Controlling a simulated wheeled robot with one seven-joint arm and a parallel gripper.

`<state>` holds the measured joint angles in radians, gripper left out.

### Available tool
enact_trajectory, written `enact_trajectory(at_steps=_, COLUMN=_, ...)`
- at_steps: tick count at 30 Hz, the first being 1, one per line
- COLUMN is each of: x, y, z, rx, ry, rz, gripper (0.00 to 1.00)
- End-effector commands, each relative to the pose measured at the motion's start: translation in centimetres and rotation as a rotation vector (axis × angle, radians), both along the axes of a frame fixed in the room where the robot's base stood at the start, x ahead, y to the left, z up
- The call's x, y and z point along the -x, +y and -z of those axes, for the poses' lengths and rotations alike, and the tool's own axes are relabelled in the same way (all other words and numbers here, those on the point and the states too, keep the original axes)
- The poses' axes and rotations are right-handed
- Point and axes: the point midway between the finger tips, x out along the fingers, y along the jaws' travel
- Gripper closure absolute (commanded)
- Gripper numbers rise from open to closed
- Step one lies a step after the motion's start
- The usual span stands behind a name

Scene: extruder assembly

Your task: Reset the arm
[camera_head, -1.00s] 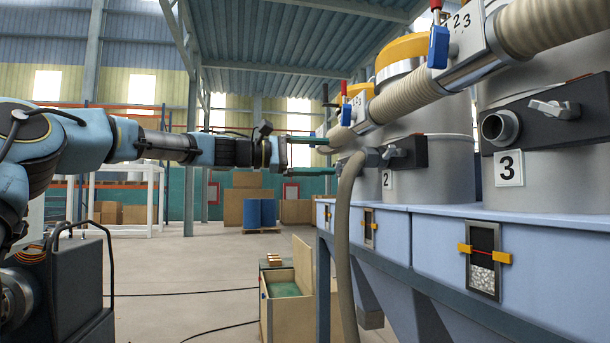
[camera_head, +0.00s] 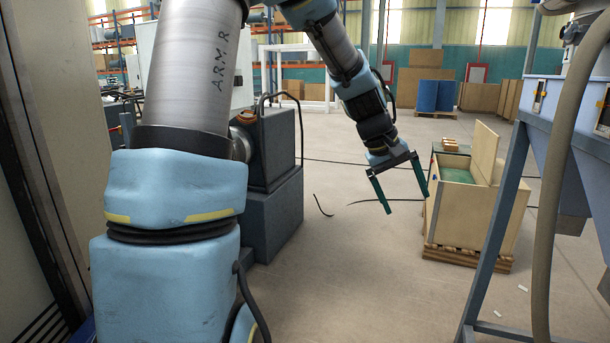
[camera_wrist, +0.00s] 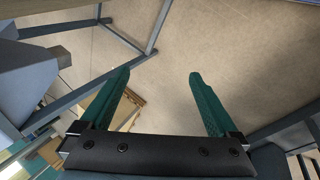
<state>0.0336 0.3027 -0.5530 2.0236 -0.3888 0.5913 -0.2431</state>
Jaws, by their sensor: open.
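My gripper (camera_head: 406,196) hangs from my arm in the middle of the head view, its two green fingers pointing down and spread apart. It is empty, with concrete floor behind it. In the wrist view, my gripper (camera_wrist: 158,76) also shows both fingers wide apart with only bare floor between them. My arm reaches up out of the top of the head view and comes back down to the gripper.
A wooden crate (camera_head: 458,216) with an open lid stands just right of the gripper. The blue hopper frame (camera_head: 497,225) and a hanging hose (camera_head: 552,190) are farther right. Open floor (camera_head: 350,270) lies in front.

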Motion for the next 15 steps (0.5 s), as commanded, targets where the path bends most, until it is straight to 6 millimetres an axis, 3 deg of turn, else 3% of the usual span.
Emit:
enact_trajectory(at_steps=1, x=0.4, y=3.6, z=1.4, rx=-0.07, ry=-0.027, rz=0.0, gripper=0.04)
enact_trajectory(at_steps=3, x=0.9, y=8.4, z=3.0, rx=-0.159, ry=-0.06, rz=0.004, gripper=0.04)
enact_trajectory(at_steps=9, x=4.8, y=20.7, z=6.0, rx=-0.361, ry=-0.103, rz=0.03, gripper=0.04)
enact_trajectory(at_steps=12, x=7.1, y=24.7, z=6.8, rx=-0.419, ry=-0.106, rz=0.044, gripper=0.04)
enact_trajectory(at_steps=15, x=8.7, y=26.9, z=7.3, rx=-0.45, ry=-0.104, rz=0.055, gripper=0.04)
